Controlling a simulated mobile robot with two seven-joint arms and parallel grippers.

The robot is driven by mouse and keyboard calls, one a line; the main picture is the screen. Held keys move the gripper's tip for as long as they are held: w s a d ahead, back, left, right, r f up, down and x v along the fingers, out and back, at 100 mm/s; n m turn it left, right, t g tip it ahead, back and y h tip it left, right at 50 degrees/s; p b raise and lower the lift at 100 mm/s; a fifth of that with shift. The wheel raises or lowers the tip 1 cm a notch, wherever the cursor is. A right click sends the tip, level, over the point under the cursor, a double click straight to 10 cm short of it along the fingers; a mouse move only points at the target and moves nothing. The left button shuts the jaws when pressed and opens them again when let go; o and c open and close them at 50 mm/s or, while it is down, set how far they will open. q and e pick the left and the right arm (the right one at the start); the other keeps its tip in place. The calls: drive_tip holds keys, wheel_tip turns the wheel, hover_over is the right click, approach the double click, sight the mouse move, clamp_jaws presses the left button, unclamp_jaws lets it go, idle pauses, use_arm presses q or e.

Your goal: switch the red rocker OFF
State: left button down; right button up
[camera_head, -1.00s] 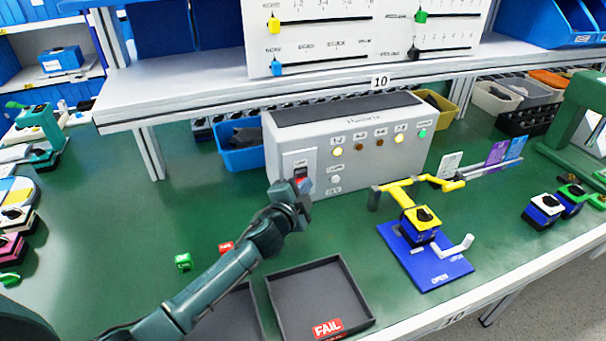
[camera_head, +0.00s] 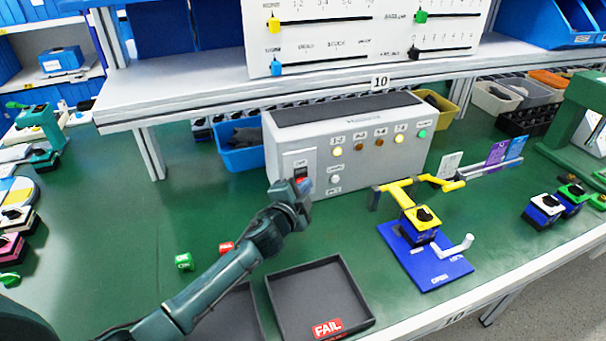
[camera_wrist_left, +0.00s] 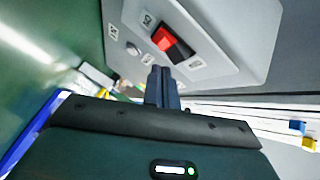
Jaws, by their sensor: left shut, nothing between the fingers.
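The red rocker (camera_head: 301,174) sits on a light panel at the left end of the grey tester box (camera_head: 350,160). In the left wrist view the rocker (camera_wrist_left: 172,43) shows a bright red half and a dark half in a black frame. My left gripper (camera_head: 304,188) is in front of the box, just below the rocker and partly over it. In the left wrist view its fingers (camera_wrist_left: 162,80) are together, empty, with the tips near the panel beside the rocker. I cannot tell whether they touch it. My right gripper is not in view.
A round button (camera_head: 335,179) sits right of the rocker. Lamps line the box front, several lit. A dark tray (camera_head: 318,265) with a FAIL label (camera_head: 327,328) lies at the front. A blue fixture (camera_head: 440,270) with a yellow clamp (camera_head: 400,189) stands at right. A blue bin (camera_head: 243,158) is behind.

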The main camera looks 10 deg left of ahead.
use_arm(q)
drive_tip(key=shift+w+a, duration=0.1)
drive_tip(key=shift+w, duration=0.05)
idle(0.3)
drive_tip(key=shift+w+a, duration=0.2)
drive_tip(key=shift+w, duration=0.05)
drive_tip(key=shift+w+a+r, duration=0.1)
drive_tip(key=shift+w+a, duration=0.05)
drive_tip(key=shift+w, duration=0.1)
idle(0.7)
drive_tip(key=shift+s, duration=0.1)
drive_tip(key=shift+s+d, duration=0.45)
drive_tip(key=shift+s, duration=0.1)
drive_tip(key=s+d, duration=0.1)
drive_tip(key=s, duration=0.1)
drive_tip(key=s+d+f, duration=0.1)
drive_tip(key=s, duration=0.1)
drive_tip(key=shift+d, duration=0.35)
idle(0.6)
